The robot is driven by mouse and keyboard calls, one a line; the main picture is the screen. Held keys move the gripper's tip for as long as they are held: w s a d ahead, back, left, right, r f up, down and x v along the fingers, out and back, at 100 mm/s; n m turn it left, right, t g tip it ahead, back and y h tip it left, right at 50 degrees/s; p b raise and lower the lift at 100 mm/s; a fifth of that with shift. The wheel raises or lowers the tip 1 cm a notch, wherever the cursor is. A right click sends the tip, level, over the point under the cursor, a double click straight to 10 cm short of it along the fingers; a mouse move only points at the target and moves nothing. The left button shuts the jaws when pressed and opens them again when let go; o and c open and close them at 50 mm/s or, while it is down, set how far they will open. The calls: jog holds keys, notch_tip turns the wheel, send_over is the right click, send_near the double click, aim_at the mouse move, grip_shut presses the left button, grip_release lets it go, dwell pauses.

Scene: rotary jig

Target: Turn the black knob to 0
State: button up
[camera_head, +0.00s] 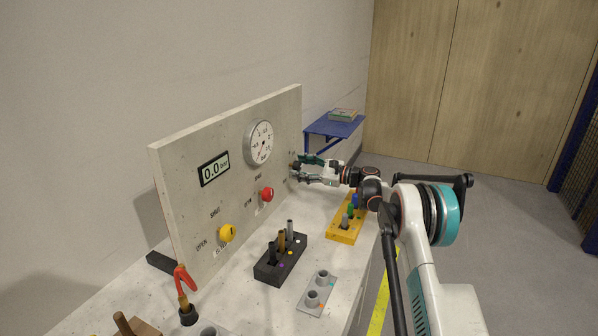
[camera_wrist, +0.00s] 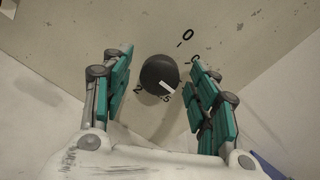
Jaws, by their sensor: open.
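The black knob (camera_wrist: 157,74) sits on the pale panel in the wrist view. A short white mark is on its lower right part, away from the 0 printed above and right of it. A 2 is printed at its lower left and another numeral just below it. My gripper (camera_wrist: 160,66) is open, with one green-padded finger on each side of the knob and a visible gap on the left. Whether the right finger touches it I cannot tell. In the head view my gripper (camera_head: 305,168) is at the panel's right end, where the fingers largely hide the knob.
The panel (camera_head: 180,163) carries a display reading 0.0 (camera_head: 214,169), a round gauge (camera_head: 259,143), a red knob (camera_head: 267,194) and a yellow knob (camera_head: 227,233).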

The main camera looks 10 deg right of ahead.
jog(key=shift+w+a, duration=0.3)
jog(key=shift+a, duration=0.2)
jog(key=c, duration=1.1)
jog(key=shift+o, duration=0.2)
